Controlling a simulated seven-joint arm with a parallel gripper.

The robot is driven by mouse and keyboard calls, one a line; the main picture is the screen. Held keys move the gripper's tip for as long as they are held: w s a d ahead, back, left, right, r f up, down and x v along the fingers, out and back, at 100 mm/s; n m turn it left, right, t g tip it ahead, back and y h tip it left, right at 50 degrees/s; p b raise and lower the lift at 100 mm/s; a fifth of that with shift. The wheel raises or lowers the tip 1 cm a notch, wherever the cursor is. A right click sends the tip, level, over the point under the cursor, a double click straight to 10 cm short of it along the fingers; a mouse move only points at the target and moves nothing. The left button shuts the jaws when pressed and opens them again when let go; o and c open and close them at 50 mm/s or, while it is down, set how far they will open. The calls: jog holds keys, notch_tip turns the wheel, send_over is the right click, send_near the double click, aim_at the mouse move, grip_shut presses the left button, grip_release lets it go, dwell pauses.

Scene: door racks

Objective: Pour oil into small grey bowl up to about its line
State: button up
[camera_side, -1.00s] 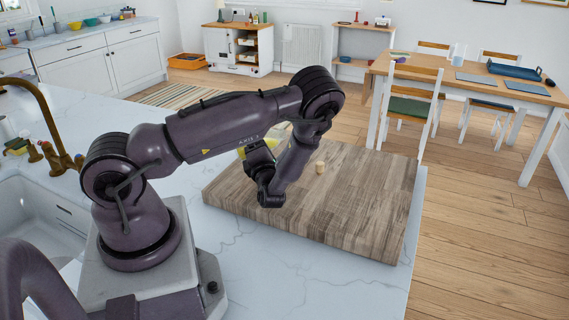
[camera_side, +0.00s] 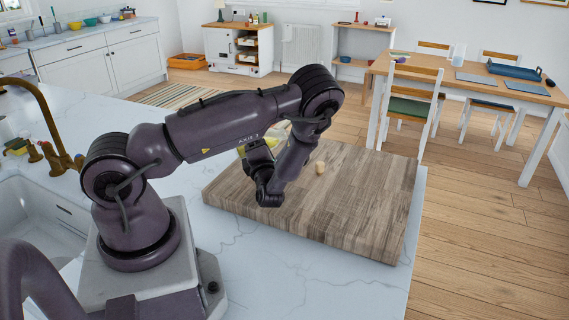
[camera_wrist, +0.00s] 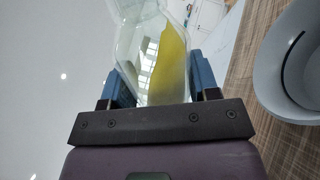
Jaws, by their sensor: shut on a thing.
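My gripper (camera_wrist: 160,78) has its two blue fingers shut on a clear oil bottle (camera_wrist: 170,58) in the wrist view. Yellow oil lies along the right side of the bottle, so the bottle is tilted in that view. The small grey bowl (camera_wrist: 300,62) is at the right edge of the wrist view, partly cut off, apart from the bottle. A dark line runs along its inside; I see no oil in its visible part. In the side view, a bit of the yellow oil shows behind my wrist, and my arm hides most of the bottle. I cannot make out the bowl there.
A wooden board (camera_side: 360,215) lies on the white marble counter (camera_side: 300,270). A small cork-coloured piece (camera_side: 320,168) stands on the board, right of my wrist. The board's right and front parts are clear. A sink (camera_side: 35,215) and brass tap (camera_side: 60,135) are at the left.

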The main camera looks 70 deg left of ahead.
jog(key=shift+s+f+m+t, duration=0.1)
jog(key=shift+s+m+t, duration=0.1)
jog(key=shift+m, duration=0.4)
jog(key=shift+s+m+t, duration=0.1)
jog(key=shift+m+t, duration=0.1)
jog(key=shift+m, duration=0.4)
dwell(1.6)
jog(key=shift+w+f+m+t, duration=0.1)
jog(key=shift+m+t, duration=0.3)
jog(key=shift+m, duration=0.3)
dwell(1.5)
